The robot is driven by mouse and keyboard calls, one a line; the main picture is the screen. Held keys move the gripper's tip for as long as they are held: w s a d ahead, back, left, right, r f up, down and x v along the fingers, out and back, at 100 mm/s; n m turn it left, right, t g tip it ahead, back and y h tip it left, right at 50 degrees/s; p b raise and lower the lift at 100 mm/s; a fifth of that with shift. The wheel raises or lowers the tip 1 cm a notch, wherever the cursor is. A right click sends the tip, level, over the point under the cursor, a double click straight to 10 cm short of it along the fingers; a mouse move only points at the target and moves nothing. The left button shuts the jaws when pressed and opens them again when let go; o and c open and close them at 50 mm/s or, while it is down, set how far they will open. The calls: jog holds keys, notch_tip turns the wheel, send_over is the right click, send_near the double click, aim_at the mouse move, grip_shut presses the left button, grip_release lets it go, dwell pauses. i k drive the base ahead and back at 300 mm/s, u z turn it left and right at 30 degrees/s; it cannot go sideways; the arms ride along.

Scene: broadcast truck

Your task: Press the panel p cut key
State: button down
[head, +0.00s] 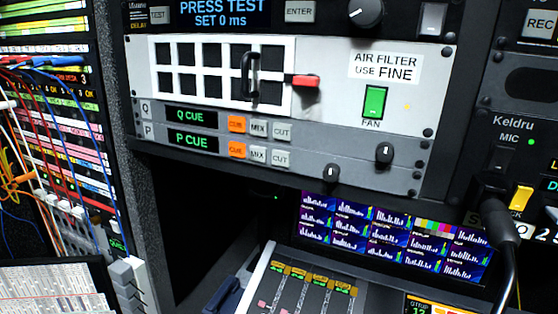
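The P panel (215,158) is the lower of two narrow grey strips in the rack. Its display (193,140) reads P CUE in green. Right of it are the orange-lit CUE key (237,150), the pale MIX key (258,154) and the pale CUT key (281,158). The Q panel (213,131) sits directly above with the same layout; its display reads Q CUE, and its own CUT key (281,132) is just over the P one. My gripper is not in view, so its opening cannot be seen.
Above is an air filter panel (330,70) with a protruding black handle (247,76), red latch (305,81) and green fan switch (375,101). Knobs (384,153) stick out at right. A gooseneck microphone (502,225) rises lower right. Patch cables (60,120) hang at left.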

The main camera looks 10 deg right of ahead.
aim_at(280, 158)
jog(key=z, duration=1.35)
jog(key=k, duration=1.1)
jog(key=u, duration=0.9)
jog(key=i, duration=1)
jog(key=z, duration=0.1)
